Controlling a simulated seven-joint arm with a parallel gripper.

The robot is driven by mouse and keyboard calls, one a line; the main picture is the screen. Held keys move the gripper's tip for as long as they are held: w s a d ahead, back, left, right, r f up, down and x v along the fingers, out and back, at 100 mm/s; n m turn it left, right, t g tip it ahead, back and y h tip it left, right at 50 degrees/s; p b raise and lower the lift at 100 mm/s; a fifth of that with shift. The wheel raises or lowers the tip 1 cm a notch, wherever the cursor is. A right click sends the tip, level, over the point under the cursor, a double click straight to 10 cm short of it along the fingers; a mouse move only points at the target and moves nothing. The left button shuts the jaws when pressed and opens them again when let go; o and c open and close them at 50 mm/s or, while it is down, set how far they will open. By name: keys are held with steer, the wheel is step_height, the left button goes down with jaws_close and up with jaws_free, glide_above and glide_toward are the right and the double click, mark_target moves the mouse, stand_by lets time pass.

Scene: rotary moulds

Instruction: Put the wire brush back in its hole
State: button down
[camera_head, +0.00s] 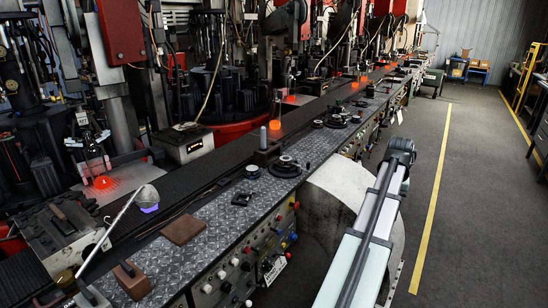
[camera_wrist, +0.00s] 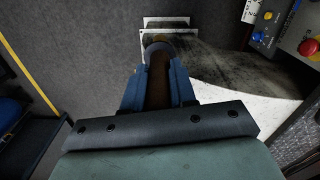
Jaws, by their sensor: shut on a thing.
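My gripper (camera_wrist: 158,84) shows in the wrist view with its two blue jaws shut on a brown, long thing (camera_wrist: 158,76), which I take to be the wire brush. A rounded grey end shows at the far tip of the jaws; most of the brush is hidden between them. In the head view my arm reaches up on the right, over the floor beside the bench, and my gripper cannot be made out there. I cannot pick out the brush's hole for certain in either view.
A long bench (camera_head: 215,212) with patterned metal plate runs away from me. On it are a brown plate (camera_head: 184,230), a brown block (camera_head: 131,280) and a long-handled ladle (camera_head: 146,197). Glowing orange pieces (camera_head: 102,182) lie by the machines. Floor (camera_head: 462,190) on the right is clear.

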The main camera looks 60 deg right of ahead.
steer(key=w+d+r, duration=0.4)
steer(key=w+d, duration=0.3)
steer(key=w, duration=0.7)
steer(key=w+d+r, duration=0.4)
steer(key=w+d, duration=0.2)
steer(key=w, duration=0.7)
steer(key=w+d+r, duration=0.4)
steer(key=w+d, duration=0.3)
steer(key=w, duration=0.7)
steer(key=w+r, duration=0.3)
steer(key=w, duration=1.4)
step_height(320, 180, down, 9)
steer(key=shift+a+f, duration=0.1)
steer(key=shift+f, duration=0.25)
steer(key=c, duration=0.9)
jaws_free()
steer(key=shift+r, duration=0.1)
